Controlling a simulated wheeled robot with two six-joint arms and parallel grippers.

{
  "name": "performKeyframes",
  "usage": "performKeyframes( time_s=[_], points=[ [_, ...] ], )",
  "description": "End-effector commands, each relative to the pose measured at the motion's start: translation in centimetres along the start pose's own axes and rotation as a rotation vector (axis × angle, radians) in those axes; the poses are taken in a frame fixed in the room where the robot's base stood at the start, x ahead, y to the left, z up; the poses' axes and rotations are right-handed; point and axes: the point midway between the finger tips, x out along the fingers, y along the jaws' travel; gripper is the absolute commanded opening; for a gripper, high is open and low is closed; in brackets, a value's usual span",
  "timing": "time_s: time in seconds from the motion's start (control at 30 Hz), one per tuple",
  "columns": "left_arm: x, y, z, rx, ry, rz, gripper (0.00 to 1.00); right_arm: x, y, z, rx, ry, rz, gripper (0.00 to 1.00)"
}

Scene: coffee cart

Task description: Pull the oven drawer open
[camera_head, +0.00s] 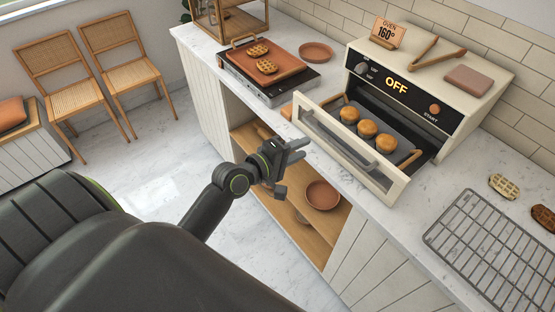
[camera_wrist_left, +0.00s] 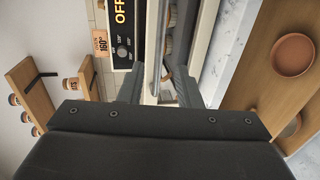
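The cream oven (camera_head: 440,85) stands on the counter with its display reading OFF. Its drawer is pulled out, with a glass front (camera_head: 345,150) and a grey bar handle (camera_head: 372,166). Several round buns (camera_head: 367,128) sit on a dark tray inside it. My left gripper (camera_head: 303,150) is open and empty, just in front of the drawer front and apart from the handle. In the left wrist view the handle (camera_wrist_left: 153,45) runs upright, lined up with the gap between the open fingers (camera_wrist_left: 158,88). My right gripper is not in view.
A griddle (camera_head: 265,70) with waffles stands left of the oven, beside a terracotta plate (camera_head: 316,51). A wire rack (camera_head: 485,250) and loose waffles lie at the right. Open shelves below hold a terracotta bowl (camera_head: 322,195). Chairs (camera_head: 62,80) stand far left; the floor between is clear.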

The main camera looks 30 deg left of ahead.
Motion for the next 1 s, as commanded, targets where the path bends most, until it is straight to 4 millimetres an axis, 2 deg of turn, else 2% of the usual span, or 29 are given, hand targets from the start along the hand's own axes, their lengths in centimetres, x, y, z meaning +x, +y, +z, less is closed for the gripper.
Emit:
performKeyframes(
  time_s=[0.03, 0.2, 0.4, 1.0],
  points=[
    [-1.2, -0.2, 0.0, 0.003, -0.001, -0.002, 0.31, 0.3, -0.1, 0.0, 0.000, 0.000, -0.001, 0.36],
    [-4.5, -0.2, 0.0, 0.003, -0.002, -0.004, 0.31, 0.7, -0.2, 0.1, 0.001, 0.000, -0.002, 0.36],
    [-6.4, -0.1, 0.0, 0.002, -0.001, -0.001, 0.31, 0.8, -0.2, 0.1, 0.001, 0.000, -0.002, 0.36],
    [-6.8, 0.0, 0.0, -0.001, -0.001, -0.001, 0.31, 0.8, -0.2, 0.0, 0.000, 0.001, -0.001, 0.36]
  ],
)
